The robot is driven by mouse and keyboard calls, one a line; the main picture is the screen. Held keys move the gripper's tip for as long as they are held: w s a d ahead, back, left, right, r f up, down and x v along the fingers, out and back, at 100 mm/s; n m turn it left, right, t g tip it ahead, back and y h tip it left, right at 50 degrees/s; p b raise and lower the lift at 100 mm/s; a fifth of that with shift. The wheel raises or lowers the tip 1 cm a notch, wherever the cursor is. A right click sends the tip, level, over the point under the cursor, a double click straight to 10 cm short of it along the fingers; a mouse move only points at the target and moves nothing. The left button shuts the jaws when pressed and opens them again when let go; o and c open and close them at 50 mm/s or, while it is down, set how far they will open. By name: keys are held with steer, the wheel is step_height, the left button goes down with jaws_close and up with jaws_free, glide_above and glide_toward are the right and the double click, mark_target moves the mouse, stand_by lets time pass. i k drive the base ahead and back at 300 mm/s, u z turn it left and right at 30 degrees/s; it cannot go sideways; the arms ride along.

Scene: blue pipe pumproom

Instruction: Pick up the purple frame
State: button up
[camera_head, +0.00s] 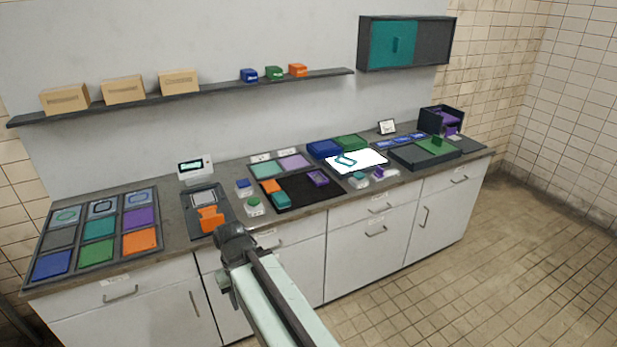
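A small purple frame (318,178) lies on the black mat (290,193) in the middle of the counter, near the mat's right side. It looks like a flat rectangle with a darker centre. The dark end of my arm, with my gripper (236,243), is in front of the counter edge, left of and nearer than the purple frame, well apart from it. The fingers do not show clearly. An orange shape (209,219) lies just beyond, over a dark tray; I cannot tell whether it belongs to my gripper.
Orange and teal blocks (281,200) share the mat. Left is a tray of coloured tiles (99,227); behind stands a small display (194,169). Right are a white sheet (372,161), a dark tray (412,157) and a box with purple items (442,119). A shelf (200,94) hangs above.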

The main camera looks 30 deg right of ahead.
mark_target(317, 179)
steer(key=z, duration=0.05)
steer(key=i, duration=1.35)
steer(key=z, duration=0.05)
